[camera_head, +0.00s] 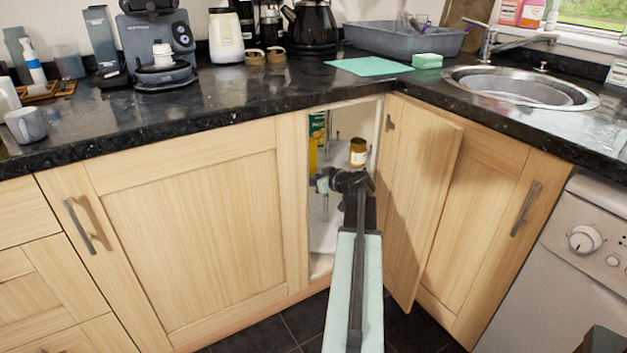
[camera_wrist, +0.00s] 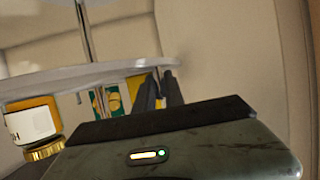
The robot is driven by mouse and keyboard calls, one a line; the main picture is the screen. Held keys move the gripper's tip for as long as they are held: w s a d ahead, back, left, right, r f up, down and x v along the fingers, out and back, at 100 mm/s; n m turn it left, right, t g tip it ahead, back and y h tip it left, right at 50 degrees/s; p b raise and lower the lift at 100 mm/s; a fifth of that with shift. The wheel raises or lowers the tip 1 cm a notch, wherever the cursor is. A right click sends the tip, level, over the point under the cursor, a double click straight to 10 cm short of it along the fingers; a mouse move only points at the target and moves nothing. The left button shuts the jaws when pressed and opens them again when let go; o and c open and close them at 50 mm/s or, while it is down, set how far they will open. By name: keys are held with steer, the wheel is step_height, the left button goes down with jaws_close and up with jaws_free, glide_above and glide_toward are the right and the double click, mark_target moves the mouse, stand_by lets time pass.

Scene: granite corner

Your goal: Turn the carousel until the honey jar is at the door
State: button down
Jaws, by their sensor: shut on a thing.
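The carousel is inside the open corner cupboard, with a white upper shelf (camera_head: 343,150) and thin metal posts. The honey jar (camera_head: 358,152), amber with a pale label and gold lid, stands on the upper shelf at the right of the opening. It shows upside down at the left of the wrist view (camera_wrist: 32,125). My gripper (camera_head: 326,183) is at the opening, just below and left of the jar. It is shut at the carousel's shelf edge (camera_wrist: 60,83); the exact contact is hidden. The cupboard door (camera_head: 425,190) stands open on the right.
A green and yellow packet (camera_head: 317,127) stands on the carousel's left side, behind the frame. The cupboard's left front panel (camera_head: 195,230) and the granite worktop (camera_head: 240,95) bound the narrow opening. A washing machine (camera_head: 570,270) stands at the right.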

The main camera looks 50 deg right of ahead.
steer(key=shift+w, duration=0.1)
steer(key=shift+w+a, duration=0.25)
steer(key=shift+w, duration=0.35)
steer(key=shift+w+a, duration=0.25)
steer(key=shift+w, duration=0.3)
steer(key=c, duration=1.4)
jaws_free()
steer(key=shift+s, duration=0.1)
steer(key=shift+c, duration=0.2)
steer(key=p+v, duration=0.3)
steer(key=v, duration=0.4)
steer(key=shift+s+r, duration=0.2)
steer(key=shift+s, duration=0.15)
